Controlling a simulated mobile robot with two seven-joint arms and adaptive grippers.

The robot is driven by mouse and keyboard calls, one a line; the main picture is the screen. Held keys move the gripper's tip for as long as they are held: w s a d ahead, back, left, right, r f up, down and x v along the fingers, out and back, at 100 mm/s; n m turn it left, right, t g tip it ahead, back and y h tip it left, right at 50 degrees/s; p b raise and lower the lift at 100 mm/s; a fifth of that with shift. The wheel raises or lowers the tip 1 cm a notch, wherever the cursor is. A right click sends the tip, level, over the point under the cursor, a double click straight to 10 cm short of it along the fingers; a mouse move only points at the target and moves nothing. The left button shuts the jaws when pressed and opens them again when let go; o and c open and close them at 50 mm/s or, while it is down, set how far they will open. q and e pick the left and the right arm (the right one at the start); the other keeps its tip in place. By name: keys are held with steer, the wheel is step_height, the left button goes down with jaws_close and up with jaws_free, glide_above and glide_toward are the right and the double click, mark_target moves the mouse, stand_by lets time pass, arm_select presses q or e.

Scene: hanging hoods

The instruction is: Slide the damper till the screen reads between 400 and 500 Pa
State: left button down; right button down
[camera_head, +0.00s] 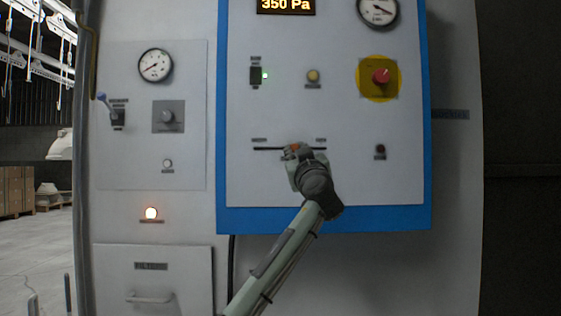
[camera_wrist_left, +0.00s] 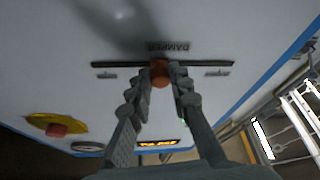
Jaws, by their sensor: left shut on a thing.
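The screen (camera_head: 286,4) at the top of the blue-edged panel reads 350 Pa in the head view. The damper is a horizontal black slot (camera_head: 266,149) with a small orange-red knob (camera_head: 296,147). The label DAMPER is beside the slot. My right gripper is out of view.
A red mushroom button on a yellow disc (camera_head: 380,77) is above and right of the damper. The panel face left of the slot is clear.

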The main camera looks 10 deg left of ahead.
arm_select(q)
steer(key=shift+w+d, duration=0.1)
steer(key=shift+d, duration=0.35)
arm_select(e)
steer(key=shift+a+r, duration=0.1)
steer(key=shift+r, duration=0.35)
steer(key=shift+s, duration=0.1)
arm_select(q)
steer(key=c, duration=1.4)
jaws_free()
steer(key=shift+o, duration=0.2)
steer(key=v, duration=1.2)
